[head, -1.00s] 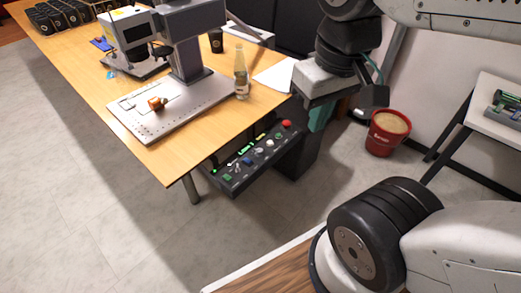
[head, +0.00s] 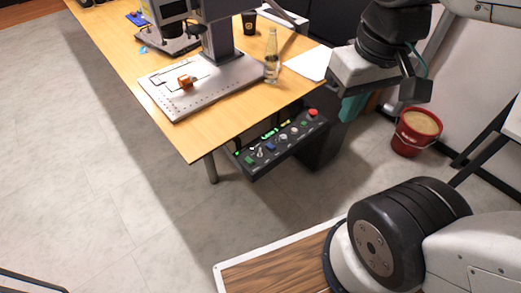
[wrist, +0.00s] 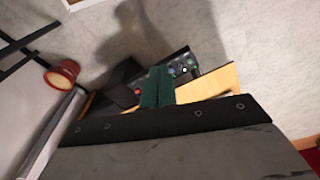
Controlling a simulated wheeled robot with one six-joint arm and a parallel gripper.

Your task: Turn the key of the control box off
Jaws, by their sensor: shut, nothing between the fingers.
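The black control box (head: 278,147) hangs under the near right corner of the wooden table, its sloped panel carrying a red button, knobs and green lights. A small pale fitting near the panel's left end may be the key; it is too small to tell, and so is its position. My gripper (head: 351,108) is to the right of the box in the head view, with its teal fingers partly hidden behind my grey wrist. In the wrist view, my gripper (wrist: 160,72) is shut and empty, pointing toward the box (wrist: 186,62), whose panel it partly covers.
The wooden table (head: 205,140) holds the marker's grey plate (head: 205,92), a small orange block (head: 185,81) and a glass bottle (head: 272,62). A red bucket (head: 408,143) stands on the floor at right. Floor in front of the table is clear.

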